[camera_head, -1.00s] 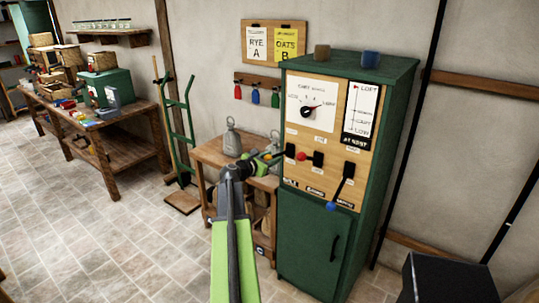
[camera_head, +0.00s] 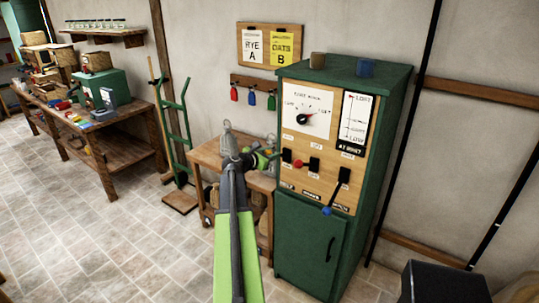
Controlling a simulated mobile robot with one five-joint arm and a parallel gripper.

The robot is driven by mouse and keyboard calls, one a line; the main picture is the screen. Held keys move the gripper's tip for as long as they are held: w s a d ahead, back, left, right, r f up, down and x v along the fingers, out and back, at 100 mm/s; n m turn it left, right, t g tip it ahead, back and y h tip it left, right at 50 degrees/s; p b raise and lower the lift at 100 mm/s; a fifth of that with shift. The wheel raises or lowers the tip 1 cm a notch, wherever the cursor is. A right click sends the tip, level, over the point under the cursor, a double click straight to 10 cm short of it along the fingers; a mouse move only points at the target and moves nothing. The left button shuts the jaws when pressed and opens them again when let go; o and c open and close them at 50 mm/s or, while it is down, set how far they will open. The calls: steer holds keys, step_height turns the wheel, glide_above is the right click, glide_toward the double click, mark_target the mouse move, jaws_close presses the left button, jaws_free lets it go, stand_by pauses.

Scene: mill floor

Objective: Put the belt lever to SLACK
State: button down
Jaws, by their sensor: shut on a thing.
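A green cabinet (camera_head: 385,85) carries a wooden control panel with three levers. The left lever (camera_head: 287,155) is partly hidden by my gripper; the small label below it looks like "BELT", but the lettering is blurred. My gripper (camera_head: 267,158) is at this lever, left of the panel, and is shut on its handle. The middle lever has a red knob (camera_head: 298,164) pointing left. The right lever has a blue knob (camera_head: 327,211) hanging down-left. The end position markings are too small to read.
A small wooden table (camera_head: 207,152) with a metal weight stands left of the cabinet, behind my arm. A green hand truck (camera_head: 182,125) and a workbench (camera_head: 105,140) stand farther left. A dark box (camera_head: 445,281) is at lower right. The tiled floor at left is clear.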

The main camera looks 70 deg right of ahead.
steer(key=c, duration=1.1)
jaws_free()
steer(key=shift+o, duration=0.2)
steer(key=p+v, duration=0.4)
steer(key=v, duration=1.3)
steer(key=shift+w+a, duration=0.15)
steer(key=shift+a, duration=0.1)
steer(key=shift+w+f, duration=0.1)
steer(key=shift+f, duration=0.05)
